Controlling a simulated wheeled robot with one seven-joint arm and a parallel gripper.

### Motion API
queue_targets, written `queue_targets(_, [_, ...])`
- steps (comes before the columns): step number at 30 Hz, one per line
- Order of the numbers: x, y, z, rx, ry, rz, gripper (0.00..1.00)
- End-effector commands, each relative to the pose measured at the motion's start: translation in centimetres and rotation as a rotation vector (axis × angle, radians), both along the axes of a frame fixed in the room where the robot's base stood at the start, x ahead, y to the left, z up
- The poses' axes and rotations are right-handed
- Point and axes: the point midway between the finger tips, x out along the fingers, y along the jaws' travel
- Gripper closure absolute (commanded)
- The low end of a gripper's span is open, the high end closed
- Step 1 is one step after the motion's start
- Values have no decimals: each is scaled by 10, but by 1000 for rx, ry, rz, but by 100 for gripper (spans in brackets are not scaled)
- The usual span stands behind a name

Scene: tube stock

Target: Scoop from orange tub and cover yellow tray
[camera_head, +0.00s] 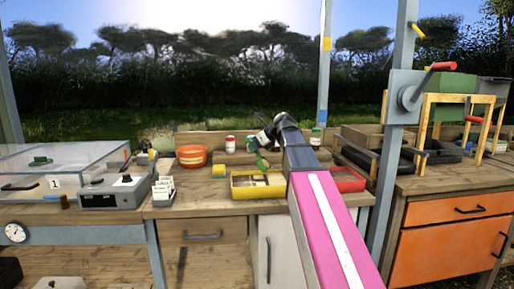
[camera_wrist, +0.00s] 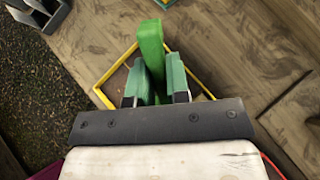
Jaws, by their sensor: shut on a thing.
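The orange tub (camera_head: 192,155), round with a pale band, stands on the bench left of centre. The yellow tray (camera_head: 243,193) lies on the bench to its right, with a brownish, partly mottled inside. Its yellow rim also shows in the wrist view (camera_wrist: 108,73), behind my gripper. My gripper (camera_wrist: 158,82) is shut on a green handle (camera_wrist: 151,45), likely a scoop's. In the head view my gripper (camera_head: 262,152) is above the tray's back part. The scoop's bowl and any load in it cannot be made out. My gripper and its mount hide much of the tray.
A red tray (camera_head: 350,185) sits right of the yellow tray, partly behind my arm. A grey device (camera_head: 112,195) and glass case are at left. A post rises at right.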

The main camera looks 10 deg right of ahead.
Motion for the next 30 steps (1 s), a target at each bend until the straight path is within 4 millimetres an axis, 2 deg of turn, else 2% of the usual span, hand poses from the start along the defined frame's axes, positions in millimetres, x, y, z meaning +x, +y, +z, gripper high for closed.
queue_targets(30, [0,40,0,0,1,1,100])
